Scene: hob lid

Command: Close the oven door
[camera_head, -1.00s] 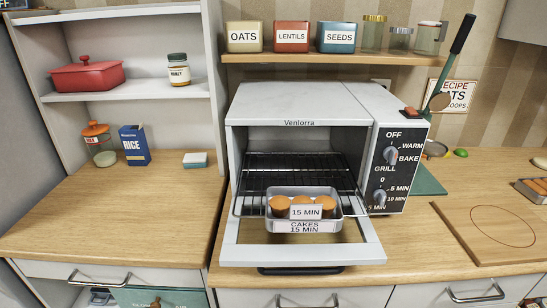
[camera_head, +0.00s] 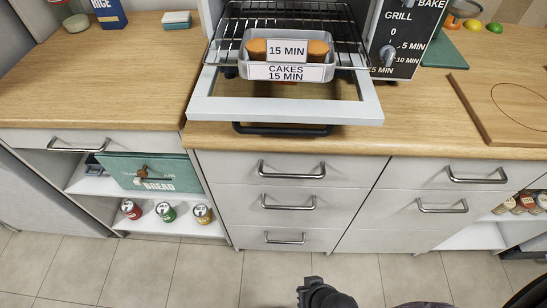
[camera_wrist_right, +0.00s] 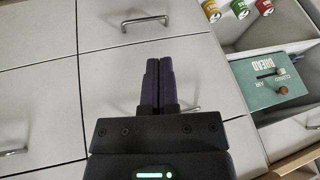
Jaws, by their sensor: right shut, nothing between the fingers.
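The oven door (camera_head: 285,111) is open, folded down flat in front of the toaster oven, with its black handle (camera_head: 282,130) at the counter's front edge. The wire rack (camera_head: 222,58) sticks out of the oven over the door. On it sits a metal tray (camera_head: 287,72) of cakes with "15 MIN" labels. My right gripper (camera_wrist_right: 152,62) is shut and empty in the right wrist view, in front of the drawer fronts. In the head view a black part of my arm shows at the bottom middle, low and well away from the door. My left gripper is not in view.
Drawers (camera_head: 262,169) with bar handles lie below the counter. A teal bread box (camera_head: 150,172) and several cans (camera_head: 166,211) sit on open shelves at left. A wooden board (camera_head: 500,100) lies right of the oven's control panel (camera_head: 402,35). The floor in front is clear.

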